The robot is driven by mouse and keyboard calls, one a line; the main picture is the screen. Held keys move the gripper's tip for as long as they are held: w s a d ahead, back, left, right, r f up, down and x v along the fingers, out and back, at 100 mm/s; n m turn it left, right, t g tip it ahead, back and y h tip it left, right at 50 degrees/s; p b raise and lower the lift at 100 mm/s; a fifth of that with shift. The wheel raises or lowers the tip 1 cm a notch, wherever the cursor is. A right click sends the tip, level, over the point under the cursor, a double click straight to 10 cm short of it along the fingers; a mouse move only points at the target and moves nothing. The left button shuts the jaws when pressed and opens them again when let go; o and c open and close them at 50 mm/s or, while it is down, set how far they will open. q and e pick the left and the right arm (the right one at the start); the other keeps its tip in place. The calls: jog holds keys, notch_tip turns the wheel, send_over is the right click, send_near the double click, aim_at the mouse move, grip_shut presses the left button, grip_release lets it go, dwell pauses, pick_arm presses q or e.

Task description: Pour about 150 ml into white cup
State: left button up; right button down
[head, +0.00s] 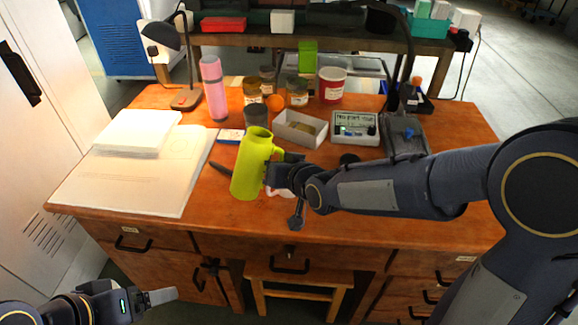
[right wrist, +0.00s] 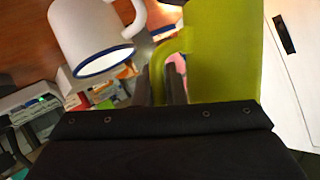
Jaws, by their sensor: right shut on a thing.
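A yellow-green jug (head: 248,168) with a side handle is nearly upright, slightly tilted, over the front middle of the wooden desk. My right gripper (head: 277,177) is shut on its handle; the jug body (right wrist: 225,50) and handle also fill the right of the right wrist view. A white cup with a blue rim (right wrist: 88,35) shows in the right wrist view, beside the jug and apart from it. In the head view the cup is mostly hidden by my right gripper; only a pale patch shows below it. My left gripper (head: 160,297) is low at the left, off the desk; its finger gap is unclear.
Open papers (head: 125,175) cover the desk's left. A pink bottle (head: 213,88), dark cup (head: 256,116), several jars, a grey tray (head: 300,130), a red-and-white tub (head: 332,88) and a display device (head: 355,128) stand behind the jug. Lamps stand at the back.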

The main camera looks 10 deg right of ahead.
pick_arm(q)
notch_tip(320, 180, up, 4)
jog(key=p, duration=0.2)
jog(key=shift+p, duration=0.4)
pick_arm(e)
jog(key=n+t+h, duration=0.1)
jog(key=n+h, duration=0.1)
jog(key=shift+a+r+n+t, duration=0.1)
jog(key=shift+r+n+t, duration=0.05)
jog(key=shift+n+t, duration=0.2)
pick_arm(q)
jog(key=shift+f, duration=0.1)
pick_arm(e)
jog(key=shift+s, duration=0.1)
dwell(1.1)
